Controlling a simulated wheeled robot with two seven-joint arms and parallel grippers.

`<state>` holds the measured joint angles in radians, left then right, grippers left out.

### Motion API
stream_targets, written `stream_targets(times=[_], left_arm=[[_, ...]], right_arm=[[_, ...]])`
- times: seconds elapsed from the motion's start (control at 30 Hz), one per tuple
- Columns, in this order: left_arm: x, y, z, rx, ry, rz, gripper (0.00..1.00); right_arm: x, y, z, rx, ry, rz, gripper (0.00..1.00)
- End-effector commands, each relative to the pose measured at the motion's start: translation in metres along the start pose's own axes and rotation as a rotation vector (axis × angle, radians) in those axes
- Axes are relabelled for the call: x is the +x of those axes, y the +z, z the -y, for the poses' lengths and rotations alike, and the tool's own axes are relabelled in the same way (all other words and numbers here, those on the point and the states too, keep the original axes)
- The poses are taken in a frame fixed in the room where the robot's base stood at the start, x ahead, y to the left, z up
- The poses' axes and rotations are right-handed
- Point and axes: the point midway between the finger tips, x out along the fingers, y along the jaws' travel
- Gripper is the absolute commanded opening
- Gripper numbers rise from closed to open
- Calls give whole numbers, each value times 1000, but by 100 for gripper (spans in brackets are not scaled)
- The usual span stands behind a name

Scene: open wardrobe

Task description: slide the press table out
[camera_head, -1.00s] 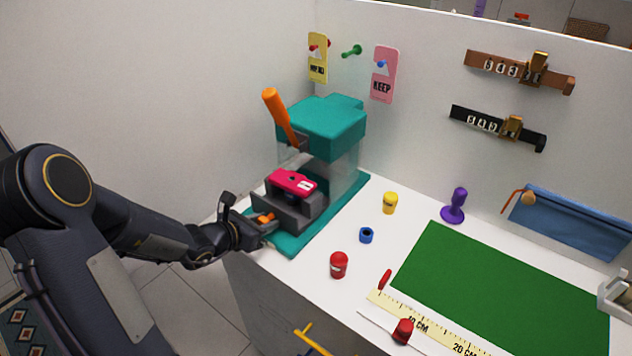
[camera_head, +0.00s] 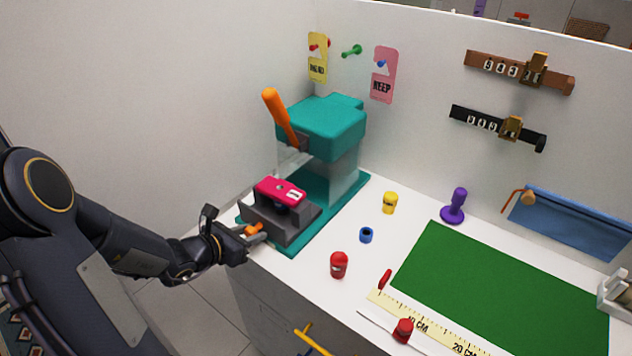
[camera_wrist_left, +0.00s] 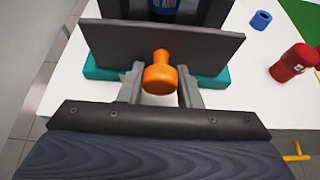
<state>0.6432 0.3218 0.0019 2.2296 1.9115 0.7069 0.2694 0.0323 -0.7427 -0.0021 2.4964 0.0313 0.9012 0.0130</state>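The teal press (camera_head: 322,128) with an orange lever (camera_head: 281,117) stands at the back left of the white worktop. Its dark grey press table (camera_head: 282,222) sits at the front of the teal base (camera_head: 313,228), with a pink block (camera_head: 280,190) above it. The table's front plate (camera_wrist_left: 165,48) carries an orange knob (camera_wrist_left: 158,78). My left gripper (camera_head: 256,233) is at this knob; in the left wrist view, its fingers (camera_wrist_left: 160,88) lie on both sides of the knob, closed on it. My right gripper is not in view.
Right of the press stand a yellow piece (camera_head: 390,203), a blue ring (camera_head: 366,235) and a red piece (camera_head: 339,265). A green mat (camera_head: 500,285), a ruler (camera_head: 425,322) and a purple stamp (camera_head: 455,206) lie further right. The floor left of the worktop is clear.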

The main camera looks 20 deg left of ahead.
Motion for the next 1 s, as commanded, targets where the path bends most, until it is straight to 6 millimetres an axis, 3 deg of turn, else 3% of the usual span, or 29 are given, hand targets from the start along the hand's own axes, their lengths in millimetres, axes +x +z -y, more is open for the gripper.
stream_targets(times=[0.37, 0.47, 1.0], left_arm=[[-5, -2, -1, -1, 2, -1, 29], [-5, -2, -1, -1, 2, -1, 38], [-15, -7, 0, -1, 1, 0, 38]], right_arm=[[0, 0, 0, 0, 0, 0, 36], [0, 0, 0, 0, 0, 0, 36], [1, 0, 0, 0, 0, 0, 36]])
